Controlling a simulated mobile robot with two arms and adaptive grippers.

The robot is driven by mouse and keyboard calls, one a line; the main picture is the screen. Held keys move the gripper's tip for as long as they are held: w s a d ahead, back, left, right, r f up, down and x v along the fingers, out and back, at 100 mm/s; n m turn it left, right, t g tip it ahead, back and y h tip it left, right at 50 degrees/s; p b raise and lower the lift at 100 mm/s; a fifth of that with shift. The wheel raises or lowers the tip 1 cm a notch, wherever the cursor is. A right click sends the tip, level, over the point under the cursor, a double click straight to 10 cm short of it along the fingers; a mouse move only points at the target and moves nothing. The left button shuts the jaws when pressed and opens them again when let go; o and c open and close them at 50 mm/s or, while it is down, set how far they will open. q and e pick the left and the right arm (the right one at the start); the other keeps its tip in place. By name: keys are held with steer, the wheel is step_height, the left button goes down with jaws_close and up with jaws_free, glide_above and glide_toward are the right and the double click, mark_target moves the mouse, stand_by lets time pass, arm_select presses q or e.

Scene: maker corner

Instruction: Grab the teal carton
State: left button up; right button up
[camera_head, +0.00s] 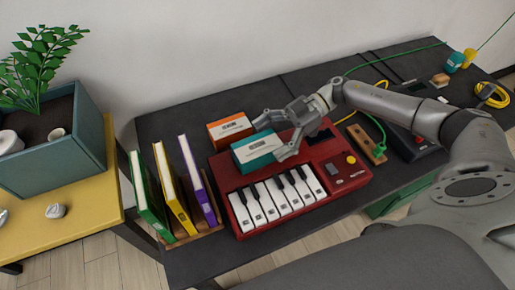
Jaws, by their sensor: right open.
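The teal carton (257,152) lies on the back left part of a red toy keyboard (335,166) on the dark table. My right gripper (273,138) comes in from the right, and its open fingers are at the carton's right end. One finger shows near the carton's far right corner and the other near its front right corner. Whether the fingers touch the carton cannot be told. My left gripper is not in view.
An orange carton (230,130) stands just behind the teal one. Books in green, yellow and purple (197,180) stand left of the keyboard. A wooden block with a green cable (366,145) lies to the right. A planter (62,160) sits on the yellow table (75,222) at left.

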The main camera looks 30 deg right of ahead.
mark_target(263, 143)
steer(key=x, duration=0.3)
steer(key=shift+w+a+f+p, duration=0.1)
steer(key=shift+a+p, duration=0.2)
steer(key=c, duration=1.1)
